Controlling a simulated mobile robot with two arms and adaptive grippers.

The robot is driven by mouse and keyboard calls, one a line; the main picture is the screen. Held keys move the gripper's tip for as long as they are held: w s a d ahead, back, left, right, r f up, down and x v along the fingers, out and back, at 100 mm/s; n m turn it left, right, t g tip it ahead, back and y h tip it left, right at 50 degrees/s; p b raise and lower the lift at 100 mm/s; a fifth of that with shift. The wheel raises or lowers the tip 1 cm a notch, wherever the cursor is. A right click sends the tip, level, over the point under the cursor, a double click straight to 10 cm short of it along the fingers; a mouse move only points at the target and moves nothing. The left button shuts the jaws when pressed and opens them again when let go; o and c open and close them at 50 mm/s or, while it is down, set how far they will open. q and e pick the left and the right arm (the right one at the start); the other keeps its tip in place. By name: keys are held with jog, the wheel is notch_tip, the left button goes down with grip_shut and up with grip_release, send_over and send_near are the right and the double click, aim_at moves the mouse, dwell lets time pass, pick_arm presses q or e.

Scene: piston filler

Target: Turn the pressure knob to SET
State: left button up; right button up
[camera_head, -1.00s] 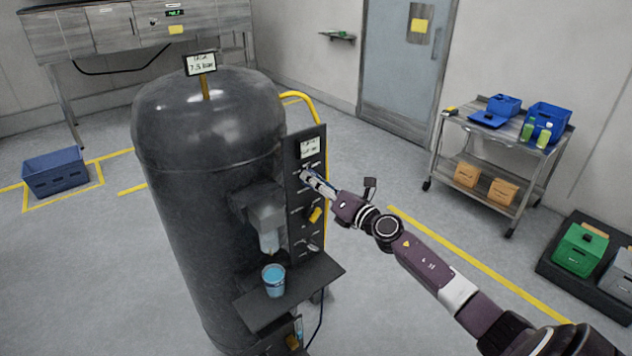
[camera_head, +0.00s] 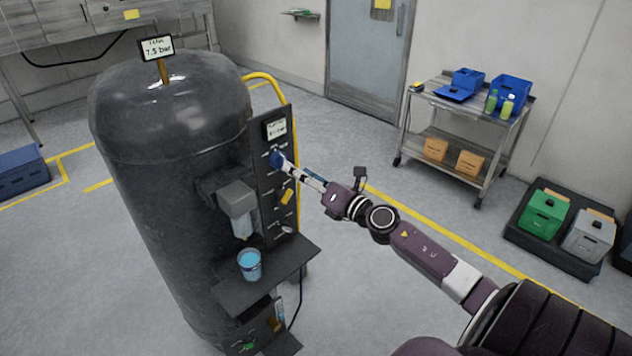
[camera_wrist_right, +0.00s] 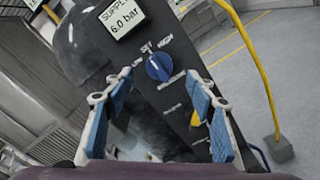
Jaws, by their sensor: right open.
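The blue pressure knob (camera_wrist_right: 158,67) sits on the dark panel (camera_wrist_right: 178,100) of the piston filler, below a display (camera_wrist_right: 121,16) reading "SUPPLY 6.0 bar". Labels SET and HIGH are printed above the knob. A pale mark shows on the knob, but I cannot tell exactly which label it points to. My right gripper (camera_wrist_right: 160,82) is open, its blue-padded fingers on either side of the knob in the wrist view, with gaps showing. In the head view the right gripper (camera_head: 286,164) is at the upper panel, partly hiding the knob area. My left gripper is out of view.
A yellow knob (camera_head: 287,196) sits lower on the panel. A blue cup (camera_head: 249,265) stands on the filler's shelf (camera_head: 290,262) under the nozzle. A yellow rail (camera_head: 268,80) runs behind the panel.

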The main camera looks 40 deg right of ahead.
jog(key=s, duration=0.5)
jog(key=shift+s+d, duration=0.2)
jog(key=shift+s, duration=0.1)
